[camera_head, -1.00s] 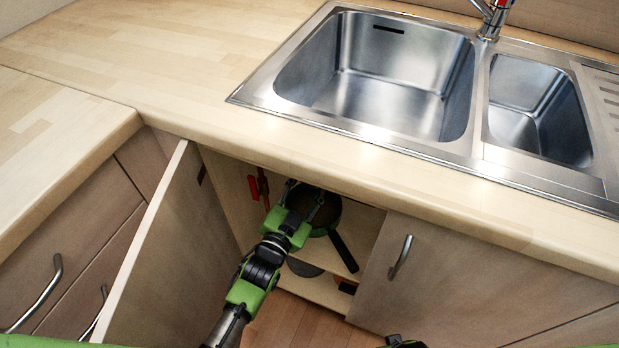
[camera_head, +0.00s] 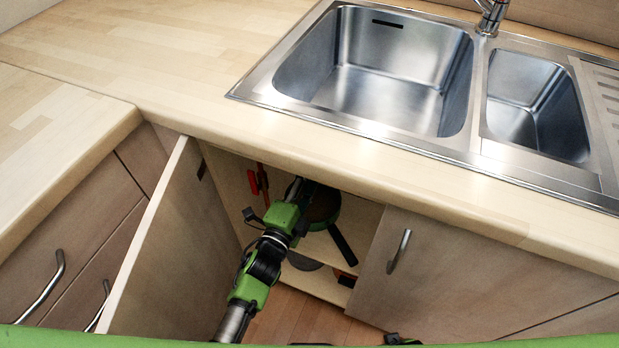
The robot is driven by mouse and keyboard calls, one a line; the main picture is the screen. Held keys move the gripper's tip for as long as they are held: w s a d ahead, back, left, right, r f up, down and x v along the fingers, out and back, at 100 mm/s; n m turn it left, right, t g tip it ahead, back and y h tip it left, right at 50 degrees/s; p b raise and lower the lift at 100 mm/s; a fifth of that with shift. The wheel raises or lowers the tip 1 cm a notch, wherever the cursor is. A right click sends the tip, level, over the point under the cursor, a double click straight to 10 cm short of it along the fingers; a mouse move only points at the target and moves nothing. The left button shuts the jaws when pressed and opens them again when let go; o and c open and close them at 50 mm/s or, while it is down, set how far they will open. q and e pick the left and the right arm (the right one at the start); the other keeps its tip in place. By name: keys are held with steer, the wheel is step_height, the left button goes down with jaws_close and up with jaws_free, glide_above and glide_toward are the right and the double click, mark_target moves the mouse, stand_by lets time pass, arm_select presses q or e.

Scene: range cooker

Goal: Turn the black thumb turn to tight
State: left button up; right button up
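My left gripper (camera_head: 297,190) reaches into the open cupboard (camera_head: 320,284) under the sink, near the dark round pan (camera_head: 325,206). Its fingertips are mostly hidden by its own body and shadow, so I cannot tell whether it is open or shut. A small black piece (camera_head: 251,216) sticks out at its left; I cannot tell whether it is part of the gripper. I cannot make out the black thumb turn for certain. My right gripper is not in view; only a dark bit shows at the bottom edge.
A red-handled fitting (camera_head: 256,181) hangs at the cupboard's left inside. The open door (camera_head: 172,255) stands left of my arm, the closed door (camera_head: 445,270) right. The worktop (camera_head: 200,75) with the sink (camera_head: 385,75) overhangs the opening. The pan handle (camera_head: 343,244) points toward me.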

arm_select(q)
steer(key=shift+f+m+b, duration=0.15)
steer(key=shift+m+b, duration=1.25)
steer(key=shift+m, duration=2.7)
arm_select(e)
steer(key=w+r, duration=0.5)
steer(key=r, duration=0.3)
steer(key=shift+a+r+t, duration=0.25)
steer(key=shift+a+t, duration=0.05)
arm_select(q)
steer(key=o, duration=1.1)
steer(key=shift+o, duration=0.2)
steer(key=v, duration=1.2)
